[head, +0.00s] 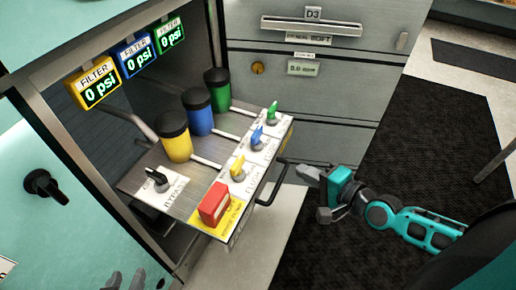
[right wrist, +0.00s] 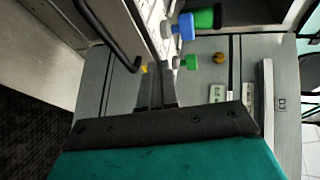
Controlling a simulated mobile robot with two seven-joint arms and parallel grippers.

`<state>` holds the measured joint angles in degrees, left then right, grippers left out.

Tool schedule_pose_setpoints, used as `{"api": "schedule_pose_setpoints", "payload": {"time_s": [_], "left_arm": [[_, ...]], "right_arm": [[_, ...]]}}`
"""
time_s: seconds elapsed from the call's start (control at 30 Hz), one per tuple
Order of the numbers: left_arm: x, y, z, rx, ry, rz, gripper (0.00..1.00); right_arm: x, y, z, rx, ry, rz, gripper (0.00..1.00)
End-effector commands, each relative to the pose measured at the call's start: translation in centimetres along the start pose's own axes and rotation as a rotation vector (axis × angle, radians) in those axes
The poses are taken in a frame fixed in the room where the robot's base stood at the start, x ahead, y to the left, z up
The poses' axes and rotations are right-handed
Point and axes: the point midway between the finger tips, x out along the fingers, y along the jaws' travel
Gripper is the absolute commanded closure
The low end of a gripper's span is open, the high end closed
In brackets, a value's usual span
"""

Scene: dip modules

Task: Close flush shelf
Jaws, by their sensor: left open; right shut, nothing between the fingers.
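The flush shelf (head: 160,190) is a metal tray sticking out of the cabinet. It carries yellow, blue and green filter canisters, matching knobs, a black bypass knob and a red block on a yellow label. A black bar handle (head: 272,187) is on its front face; it also shows in the right wrist view (right wrist: 121,52). My right gripper (head: 303,168) is shut and empty, just right of the handle; contact cannot be told. Its fingers (right wrist: 156,92) show together in the right wrist view. My left gripper (head: 125,281) is open at the bottom edge, partly cut off.
Three filter displays (head: 135,60) read 0 psi above the shelf. Grey drawers (head: 310,110) with a D3 label stand behind it. A teal panel with a black knob (head: 45,187) is at left. Dark mat (head: 400,130) covers open floor at right.

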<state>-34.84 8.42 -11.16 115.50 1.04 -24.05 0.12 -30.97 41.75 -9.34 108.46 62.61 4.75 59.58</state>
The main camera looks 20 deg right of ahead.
Motion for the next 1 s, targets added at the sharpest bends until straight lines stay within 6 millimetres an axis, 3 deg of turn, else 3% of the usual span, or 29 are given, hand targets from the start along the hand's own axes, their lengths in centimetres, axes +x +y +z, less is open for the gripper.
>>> {"api": "schedule_pose_setpoints", "payload": {"time_s": [0.7,1.0], "left_arm": [[0.5,0.5,-0.2,0.0,0.007,0.013,0.57],[0.6,0.4,-0.1,0.0,0.009,0.012,0.57]], "right_arm": [[11.3,-0.7,0.1,-0.003,-0.001,-0.003,1.0],[13.3,-1.2,0.1,-0.006,-0.001,0.0,1.0]]}}
